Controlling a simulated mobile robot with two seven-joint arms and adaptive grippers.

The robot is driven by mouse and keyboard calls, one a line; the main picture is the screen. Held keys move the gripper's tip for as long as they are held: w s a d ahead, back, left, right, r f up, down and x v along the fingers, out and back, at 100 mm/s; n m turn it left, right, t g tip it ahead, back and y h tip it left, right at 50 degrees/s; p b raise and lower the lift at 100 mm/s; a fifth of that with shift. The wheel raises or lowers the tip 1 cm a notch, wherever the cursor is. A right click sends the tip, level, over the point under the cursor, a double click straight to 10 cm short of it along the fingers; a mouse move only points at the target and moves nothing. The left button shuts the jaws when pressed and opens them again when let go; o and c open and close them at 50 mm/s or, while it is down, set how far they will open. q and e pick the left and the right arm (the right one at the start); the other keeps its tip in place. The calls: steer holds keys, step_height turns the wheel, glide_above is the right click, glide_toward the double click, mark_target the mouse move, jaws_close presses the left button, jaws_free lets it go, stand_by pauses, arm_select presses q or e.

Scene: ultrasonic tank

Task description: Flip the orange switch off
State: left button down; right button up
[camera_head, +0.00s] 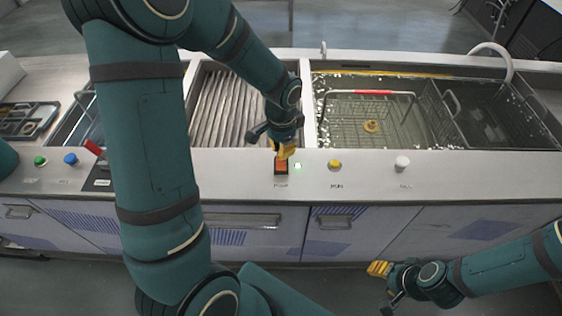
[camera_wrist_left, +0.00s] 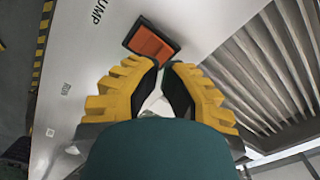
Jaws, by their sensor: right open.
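The orange switch (camera_head: 281,168) sits in a black frame on the light front panel of the tank bench. It also shows in the left wrist view (camera_wrist_left: 152,43), with the label PUMP beside it. My left gripper (camera_head: 284,153) is at the switch's far edge, pointing down. In the left wrist view its yellow fingertips (camera_wrist_left: 163,66) are together, with nothing held, and end right by the switch's edge. I cannot tell whether they touch it. My right gripper (camera_head: 379,269) is open and empty, low in front of the cabinets, away from the panel.
A small green light (camera_head: 297,165), a yellow button (camera_head: 335,164) and a white knob (camera_head: 402,162) lie to the switch's right. Green (camera_head: 40,160) and blue (camera_head: 71,159) buttons and a red lever (camera_head: 94,147) are left. Behind is a water tank with a wire basket (camera_head: 371,93).

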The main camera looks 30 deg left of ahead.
arm_select(q)
steer(key=shift+f+b, duration=1.25)
steer(key=shift+f, duration=0.45)
stand_by(0.8)
steer(key=shift+r, duration=0.15)
steer(key=shift+r+p, duration=2.85)
steer(key=shift+r, duration=0.6)
steer(key=shift+f, duration=0.1)
